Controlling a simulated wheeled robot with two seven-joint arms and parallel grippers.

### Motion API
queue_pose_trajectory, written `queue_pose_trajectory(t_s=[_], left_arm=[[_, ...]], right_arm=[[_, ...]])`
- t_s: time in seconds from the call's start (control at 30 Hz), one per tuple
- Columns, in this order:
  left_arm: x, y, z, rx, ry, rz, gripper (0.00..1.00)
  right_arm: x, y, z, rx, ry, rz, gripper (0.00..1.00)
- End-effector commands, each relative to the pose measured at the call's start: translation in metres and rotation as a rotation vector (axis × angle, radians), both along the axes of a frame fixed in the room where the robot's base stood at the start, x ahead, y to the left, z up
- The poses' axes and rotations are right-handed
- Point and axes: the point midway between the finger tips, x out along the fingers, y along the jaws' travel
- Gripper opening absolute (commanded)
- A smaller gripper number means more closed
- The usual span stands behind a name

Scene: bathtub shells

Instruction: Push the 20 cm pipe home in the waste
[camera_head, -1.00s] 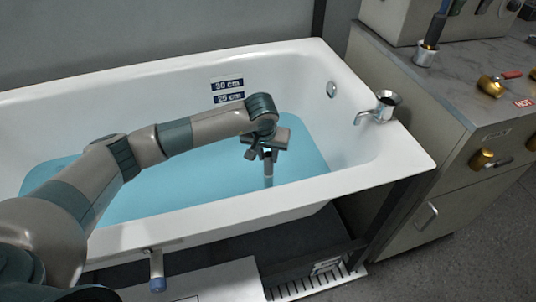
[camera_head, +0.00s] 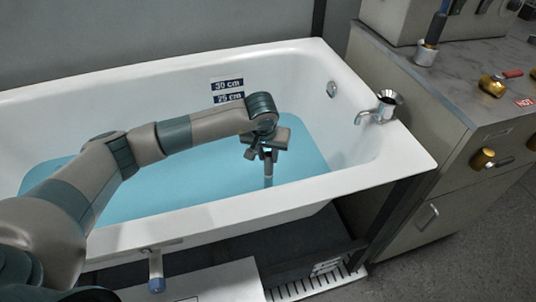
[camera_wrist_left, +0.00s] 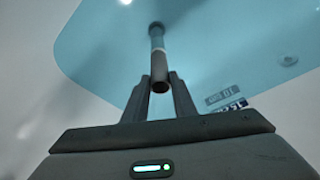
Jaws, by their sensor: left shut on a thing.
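The pipe (camera_head: 268,170) stands about upright in the blue water of the white bathtub (camera_head: 390,165). My left gripper (camera_head: 268,155) is above the water, shut on the pipe's upper end. In the left wrist view the pipe (camera_wrist_left: 158,55) runs from between the fingertips of my left gripper (camera_wrist_left: 160,82) down into the water. A dark ring shows at its far end (camera_wrist_left: 156,27). I cannot tell whether this is the waste or how deep the pipe sits in it. My right gripper is out of view.
Depth labels (camera_head: 228,91) are on the tub's back wall. A tap (camera_head: 378,110) stands at the right rim. A cabinet (camera_head: 455,120) with brass knobs is to the right. A blue-tipped lever (camera_head: 156,272) sticks out in front of the tub.

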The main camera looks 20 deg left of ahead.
Motion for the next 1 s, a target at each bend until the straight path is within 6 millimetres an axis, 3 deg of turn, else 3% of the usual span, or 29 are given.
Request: queue_pose_trajectory(t_s=[1.0], left_arm=[[0.0002,-0.0001,0.0002,0.0,0.0,0.0,0.02]], right_arm=[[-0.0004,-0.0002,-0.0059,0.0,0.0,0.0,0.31]])
